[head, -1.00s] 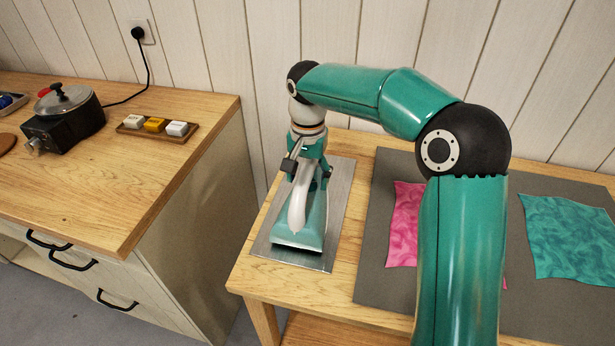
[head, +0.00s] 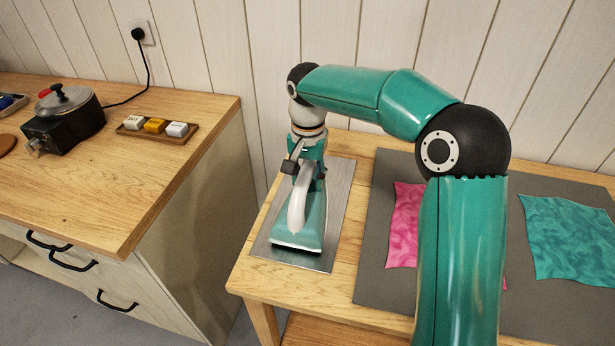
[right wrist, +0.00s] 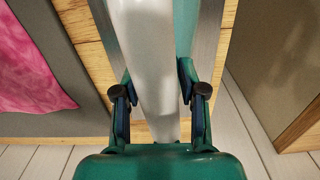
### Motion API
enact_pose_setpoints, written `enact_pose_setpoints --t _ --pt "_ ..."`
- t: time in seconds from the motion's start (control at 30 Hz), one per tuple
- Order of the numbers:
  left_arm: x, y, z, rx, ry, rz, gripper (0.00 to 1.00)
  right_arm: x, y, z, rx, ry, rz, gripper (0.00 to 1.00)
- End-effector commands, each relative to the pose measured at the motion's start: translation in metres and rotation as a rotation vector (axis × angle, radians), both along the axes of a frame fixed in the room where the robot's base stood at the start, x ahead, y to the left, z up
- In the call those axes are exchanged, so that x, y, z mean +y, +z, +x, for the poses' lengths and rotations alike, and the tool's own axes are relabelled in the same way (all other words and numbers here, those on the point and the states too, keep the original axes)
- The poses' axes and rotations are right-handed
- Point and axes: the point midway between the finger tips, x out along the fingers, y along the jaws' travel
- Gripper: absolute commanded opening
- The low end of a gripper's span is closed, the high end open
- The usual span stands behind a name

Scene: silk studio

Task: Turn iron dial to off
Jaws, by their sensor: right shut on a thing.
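A teal iron (head: 314,220) with a white handle (head: 297,212) sits flat on a metal plate (head: 341,200) at the left of the wooden table. My right gripper (head: 304,176) reaches down onto the iron's rear end. In the right wrist view my right gripper (right wrist: 157,75) has its dark fingers on both sides of the white handle (right wrist: 145,45), shut on it. I cannot make out the iron's dial; the gripper and handle may hide it. My left gripper is not in view.
A grey mat (head: 374,265) with pink cloth (head: 405,225) and teal cloth (head: 570,240) lies right of the plate. A gap separates the table from the cabinet (head: 120,190), which holds a black pot heater (head: 75,125) and a tray of small blocks (head: 155,126). A panelled wall stands behind.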

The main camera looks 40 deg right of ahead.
Motion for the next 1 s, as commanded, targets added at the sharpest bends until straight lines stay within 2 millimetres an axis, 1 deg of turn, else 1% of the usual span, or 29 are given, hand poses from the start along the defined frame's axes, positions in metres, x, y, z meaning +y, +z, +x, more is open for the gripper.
enact_pose_setpoints --t 0.87,0.9,0.97,1.0 --pt "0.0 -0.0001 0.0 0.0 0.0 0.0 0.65 0.0009 0.0 0.0004 -0.003 0.0 0.003 0.06" --pt "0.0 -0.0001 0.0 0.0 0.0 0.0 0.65 0.0009 0.0 0.0004 -0.003 0.0 0.003 0.46" --pt "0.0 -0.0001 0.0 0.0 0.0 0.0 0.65 0.0008 0.0 0.0003 -0.003 0.0 0.003 0.56" --pt "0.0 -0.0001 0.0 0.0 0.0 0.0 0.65 0.0007 -0.0001 0.0002 -0.002 -0.001 0.003 0.63"
